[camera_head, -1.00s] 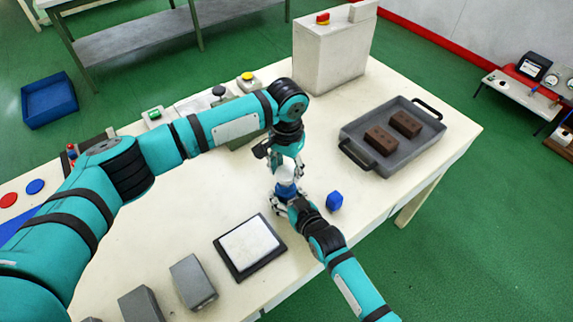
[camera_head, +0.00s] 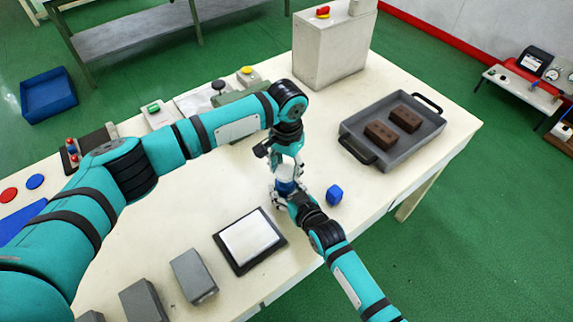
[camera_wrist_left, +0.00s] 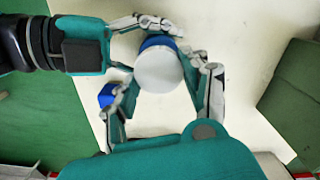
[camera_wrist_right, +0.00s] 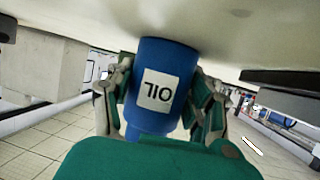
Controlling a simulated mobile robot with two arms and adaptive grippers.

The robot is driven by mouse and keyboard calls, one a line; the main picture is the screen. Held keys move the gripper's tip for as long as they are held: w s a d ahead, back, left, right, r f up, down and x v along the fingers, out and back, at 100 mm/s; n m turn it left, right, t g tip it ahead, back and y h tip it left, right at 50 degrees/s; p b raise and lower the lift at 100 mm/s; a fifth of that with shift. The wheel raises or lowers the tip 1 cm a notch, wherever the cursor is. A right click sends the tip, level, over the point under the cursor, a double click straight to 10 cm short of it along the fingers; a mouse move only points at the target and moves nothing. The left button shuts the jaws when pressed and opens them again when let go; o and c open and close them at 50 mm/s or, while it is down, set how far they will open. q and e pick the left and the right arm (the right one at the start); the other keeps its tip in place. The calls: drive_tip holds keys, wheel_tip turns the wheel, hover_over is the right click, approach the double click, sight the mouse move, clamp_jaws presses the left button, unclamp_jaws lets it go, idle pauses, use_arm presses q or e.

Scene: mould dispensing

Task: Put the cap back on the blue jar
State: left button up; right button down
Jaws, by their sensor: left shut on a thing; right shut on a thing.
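The blue jar (camera_wrist_right: 155,115) stands on the table with a white label reading OIL, upside down in the right wrist view. My right gripper (camera_wrist_right: 163,92) is shut on the jar's sides. The white round cap (camera_wrist_left: 159,69) is between the fingers of my left gripper (camera_wrist_left: 164,75), which is shut on it. In the head view the cap (camera_head: 286,172) is directly over the jar (camera_head: 285,187), with my left gripper coming down from above. I cannot tell whether the cap touches the rim or is seated; the fingers hide the join.
A small blue block (camera_head: 334,195) lies just right of my right gripper. A grey tray (camera_head: 349,127) with two brown bricks is further right. A black-framed white plate (camera_head: 250,240) and grey blocks (camera_head: 193,276) lie to the front left. A tall light box (camera_head: 330,55) stands behind.

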use_arm(q)
drive_tip(key=shift+f, duration=0.55)
drive_tip(key=m, duration=0.3)
drive_tip(key=shift+m, duration=0.4)
drive_tip(key=m, duration=0.4)
drive_tip(key=shift+s+m, duration=0.15)
drive_tip(key=shift+m, duration=0.25)
drive_tip(key=m, duration=0.7)
drive_tip(key=shift+s, duration=0.1)
drive_tip(key=m, duration=0.5)
drive_tip(key=shift+s, duration=0.1)
drive_tip(key=m, duration=0.4)
drive_tip(key=shift+a+m, duration=0.1)
drive_tip(key=shift+m, duration=0.3)
drive_tip(key=m, duration=0.5)
drive_tip(key=shift+a, duration=0.15)
drive_tip(key=m, duration=0.8)
drive_tip(key=shift+a+m, duration=0.1)
drive_tip(key=shift+m, duration=0.2)
